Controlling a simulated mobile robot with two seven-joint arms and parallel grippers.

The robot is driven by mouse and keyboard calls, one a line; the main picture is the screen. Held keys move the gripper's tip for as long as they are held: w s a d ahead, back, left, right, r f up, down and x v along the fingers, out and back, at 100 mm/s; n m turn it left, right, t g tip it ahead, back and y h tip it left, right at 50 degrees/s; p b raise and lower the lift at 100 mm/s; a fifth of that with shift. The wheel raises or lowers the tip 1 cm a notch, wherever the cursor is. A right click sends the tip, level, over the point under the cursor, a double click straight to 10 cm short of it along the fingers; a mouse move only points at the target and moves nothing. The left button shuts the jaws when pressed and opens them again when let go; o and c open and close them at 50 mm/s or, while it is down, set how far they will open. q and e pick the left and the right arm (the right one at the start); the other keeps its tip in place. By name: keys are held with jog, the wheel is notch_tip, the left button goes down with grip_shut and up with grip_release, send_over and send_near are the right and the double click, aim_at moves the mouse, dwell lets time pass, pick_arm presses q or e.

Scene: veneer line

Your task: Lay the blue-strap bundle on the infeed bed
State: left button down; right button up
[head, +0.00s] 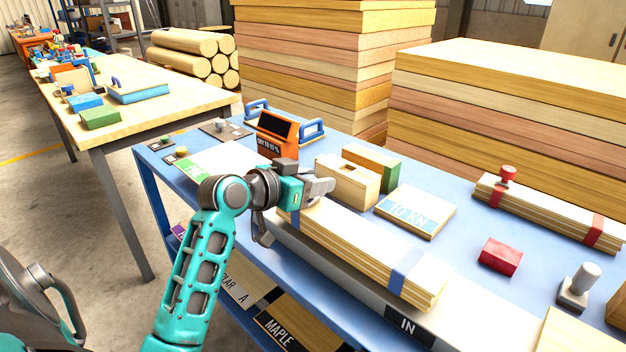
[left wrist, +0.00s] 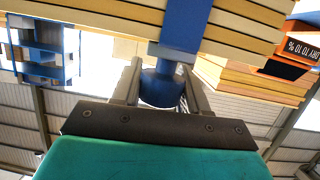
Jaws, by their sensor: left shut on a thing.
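The blue-strap bundle (head: 350,237) is a stack of pale veneer strips with blue straps. It lies lengthwise over the grey infeed bed (head: 365,297), which carries an "IN" label. I cannot tell whether its underside touches the bed. My left gripper (head: 312,190) is at the bundle's far end. In the left wrist view the left gripper (left wrist: 163,78) is shut on a blue knob by the blue strap, and the bundle (left wrist: 110,18) crosses the top of the picture. My right gripper is not in view.
A red-strap bundle (head: 550,212) lies at the right. Tall board stacks (head: 320,60) rise behind.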

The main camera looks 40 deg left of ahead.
pick_arm(q)
jog(key=shift+f+b, duration=0.3)
jog(key=shift+f, duration=0.3)
dwell(0.8)
jog(key=c, duration=0.5)
grip_release()
jog(key=shift+f, duration=0.1)
jog(key=v, duration=1.3)
jog(key=s+d+f+g+y, duration=0.1)
jog(key=s+d+f+g, duration=0.4)
jog(key=s+d+f, duration=0.45)
jog(key=s+d+f+g+y, duration=0.1)
jog(key=s+d+f+g, duration=0.45)
jog(key=f, duration=0.65)
jog(key=w+d+f+m+t+h, duration=0.1)
jog(key=w+d+f+t, duration=0.2)
jog(key=w+f+t, duration=0.4)
jog(key=shift+w+f, duration=0.5)
jog(key=shift+f, duration=0.45)
